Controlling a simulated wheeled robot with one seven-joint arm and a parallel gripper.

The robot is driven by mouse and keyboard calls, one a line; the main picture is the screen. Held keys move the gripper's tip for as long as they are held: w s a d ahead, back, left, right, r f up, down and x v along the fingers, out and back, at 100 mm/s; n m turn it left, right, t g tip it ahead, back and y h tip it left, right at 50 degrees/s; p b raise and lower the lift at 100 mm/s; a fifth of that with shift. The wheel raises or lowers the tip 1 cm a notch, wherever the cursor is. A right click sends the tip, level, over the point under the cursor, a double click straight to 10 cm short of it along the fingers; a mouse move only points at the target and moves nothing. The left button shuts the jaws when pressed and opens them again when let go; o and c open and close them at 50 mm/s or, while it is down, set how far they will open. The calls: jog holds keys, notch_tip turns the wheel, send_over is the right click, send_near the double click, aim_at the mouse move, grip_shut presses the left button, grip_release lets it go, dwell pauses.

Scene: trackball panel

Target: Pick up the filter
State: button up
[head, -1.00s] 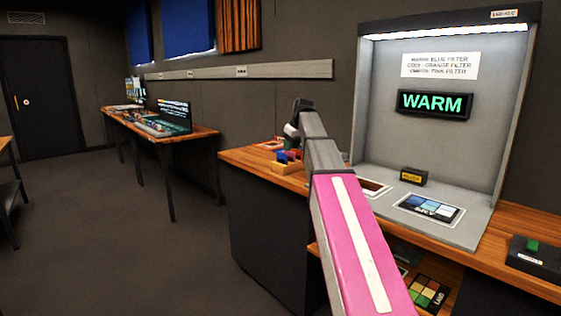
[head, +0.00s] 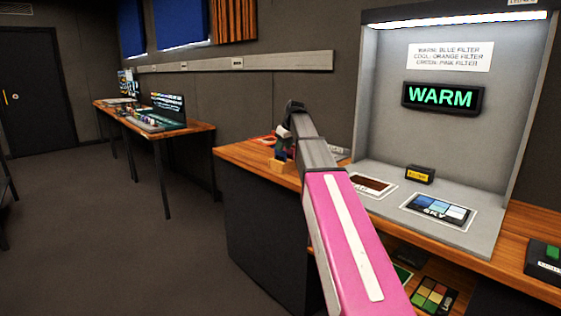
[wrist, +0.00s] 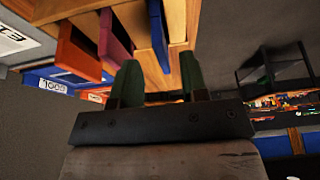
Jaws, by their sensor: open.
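The sign on the booth shows WARM, and the notice above pairs warm with the blue filter. The wooden rack (wrist: 133,18) holds upright filters: an orange one (wrist: 76,55), a pink-red one (wrist: 114,38) and a blue one (wrist: 157,35). My gripper (wrist: 159,70) is open, with its two green fingers at the rack. The blue filter's near end shows between the fingertips, with the pink-red one beside the left finger. I cannot tell whether a finger touches a filter. In the head view the rack (head: 282,166) is partly visible beside my arm, and the filters are mostly hidden.
The lit grey booth (head: 398,60) stands right of my arm, with the WARM display (head: 442,97), a dark recessed slot (head: 372,185) and a blue swatch card (head: 438,210). A shelf below holds a coloured swatch card (head: 433,296).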

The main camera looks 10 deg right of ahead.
aim_at(281, 159)
jog(key=x, duration=0.4)
jog(key=shift+a+f, duration=0.1)
jog(key=shift+f, duration=0.25)
grip_shut()
jog(key=shift+r, duration=0.15)
